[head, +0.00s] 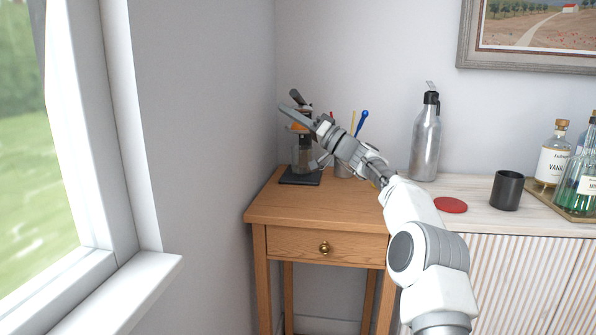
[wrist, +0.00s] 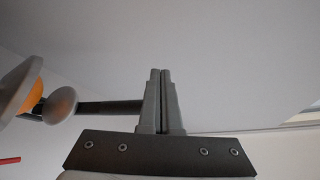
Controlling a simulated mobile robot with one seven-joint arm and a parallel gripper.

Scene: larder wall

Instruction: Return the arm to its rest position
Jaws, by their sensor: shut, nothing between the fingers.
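My gripper (head: 284,108) is at the end of my raised arm, above the small wooden table. It points up and to the left, towards the wall corner. In the wrist view its two fingers (wrist: 161,72) are pressed together with nothing between them. Behind the gripper in the head view stands a device with a dark base (head: 300,177) and a clear body, partly hidden by my gripper. In the wrist view a grey knob (wrist: 61,105) on a dark rod and an orange part (wrist: 22,95) show close at the left; I cannot tell whether anything touches.
The wooden table (head: 290,208) also holds a cup of utensils with a blue spoon (head: 362,118). A metal bottle (head: 426,140), red disc (head: 451,205), black cup (head: 507,190) and glass bottles (head: 553,158) stand on the pale cabinet. A window (head: 40,150) is at left.

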